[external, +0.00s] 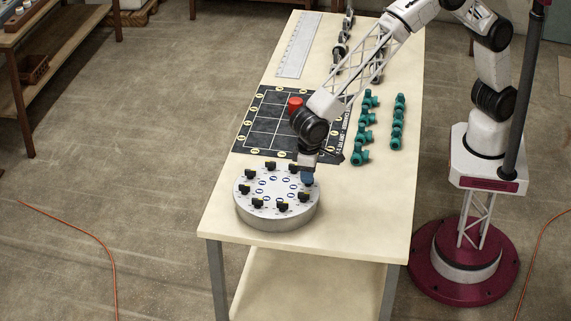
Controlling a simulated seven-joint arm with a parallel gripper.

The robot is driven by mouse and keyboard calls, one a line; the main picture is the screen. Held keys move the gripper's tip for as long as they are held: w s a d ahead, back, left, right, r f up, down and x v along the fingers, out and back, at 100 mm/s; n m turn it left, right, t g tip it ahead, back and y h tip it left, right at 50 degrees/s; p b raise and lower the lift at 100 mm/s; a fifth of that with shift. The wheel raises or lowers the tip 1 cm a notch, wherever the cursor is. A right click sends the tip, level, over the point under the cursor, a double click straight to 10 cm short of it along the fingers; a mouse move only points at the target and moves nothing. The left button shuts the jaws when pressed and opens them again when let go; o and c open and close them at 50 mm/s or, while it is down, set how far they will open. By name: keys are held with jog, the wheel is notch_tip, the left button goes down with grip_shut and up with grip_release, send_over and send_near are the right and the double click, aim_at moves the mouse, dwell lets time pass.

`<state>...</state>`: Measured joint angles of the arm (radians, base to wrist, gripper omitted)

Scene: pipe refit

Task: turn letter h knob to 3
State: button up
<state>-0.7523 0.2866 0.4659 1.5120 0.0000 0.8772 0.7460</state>
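A round grey dial unit (277,222) sits at the near end of the table. Several black knobs (283,207) stand in a ring on its top, with small blue-and-white labels inside the ring. The letters and numbers are too small to read, so I cannot tell which knob is h or where it points. My gripper (307,180) is at the right rear edge of the dial unit, pointing down close to a knob there. The knob at that spot is hidden, and I cannot tell whether the fingers touch it or are closed.
A black mat (270,125) with a white grid and yellow round marks lies behind the dial unit. A red cylinder (295,104) stands on it. Teal fittings (362,140) stand in rows at right, a ruler (298,45) lies at the back. The table (350,205) is clear right of the dial.

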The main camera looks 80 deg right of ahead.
jog(key=shift+r, duration=3.05)
jog(key=shift+d+r, duration=0.15)
jog(key=shift+d, duration=0.05)
jog(key=s+d+r, duration=0.3)
jog(key=d+r, duration=0.3)
jog(key=d, duration=0.6)
jog(key=s+d+r+t, duration=0.15)
jog(key=d+r, duration=0.35)
jog(key=d, duration=0.8)
jog(key=s+d+r, duration=0.3)
jog(key=d+r, duration=0.3)
jog(key=d, duration=0.6)
jog(key=s+d+f+t, duration=0.1)
jog(key=s+d, duration=2.1)
jog(key=s, duration=0.4)
jog(key=shift+s+d+f, duration=0.35)
jog(key=shift+s+f, duration=0.05)
